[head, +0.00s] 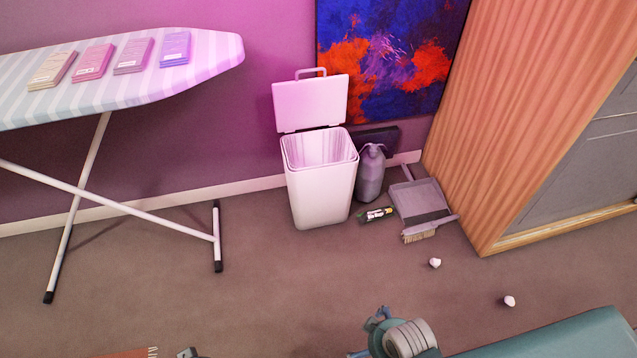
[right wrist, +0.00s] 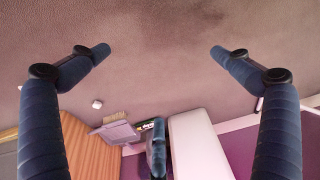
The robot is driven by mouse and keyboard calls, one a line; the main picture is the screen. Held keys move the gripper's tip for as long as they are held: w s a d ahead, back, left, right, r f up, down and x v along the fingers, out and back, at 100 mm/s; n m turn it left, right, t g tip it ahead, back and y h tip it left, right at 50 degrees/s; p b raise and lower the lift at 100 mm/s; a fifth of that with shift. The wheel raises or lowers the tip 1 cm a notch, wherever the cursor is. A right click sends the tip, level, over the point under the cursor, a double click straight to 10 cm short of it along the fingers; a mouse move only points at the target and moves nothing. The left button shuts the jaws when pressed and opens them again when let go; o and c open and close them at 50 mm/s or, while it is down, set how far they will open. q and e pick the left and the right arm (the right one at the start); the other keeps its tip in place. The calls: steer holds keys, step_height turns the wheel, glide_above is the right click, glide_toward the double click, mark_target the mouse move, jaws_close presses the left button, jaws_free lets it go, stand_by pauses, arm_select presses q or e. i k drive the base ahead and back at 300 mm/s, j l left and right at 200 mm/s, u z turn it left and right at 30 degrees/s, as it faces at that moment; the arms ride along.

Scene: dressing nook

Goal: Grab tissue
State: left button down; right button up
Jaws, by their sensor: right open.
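Two small crumpled white tissues lie on the carpet in the head view, one nearer the dustpan (head: 435,262) and one further right (head: 509,301). The right wrist view shows one small white crumpled piece (right wrist: 97,104) on the floor, left of the picture's middle; I cannot tell which of the two it is. My right gripper (right wrist: 160,55) is open and empty, its blue padded fingers spread wide above the floor. In the head view it shows partly at the bottom edge (head: 378,322), apart from both tissues. A small dark piece at the bottom left may be my left gripper.
A white bin (head: 322,195) with its lid up stands by the wall. Beside it are a grey bottle (head: 370,175), a small dark labelled item (head: 376,215), a dustpan (head: 421,199) and a brush (head: 419,235). A wooden cabinet (head: 510,110) stands right, an ironing board (head: 130,85) left.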

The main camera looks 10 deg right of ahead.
mark_target(510, 300)
steer(key=z, duration=2.2)
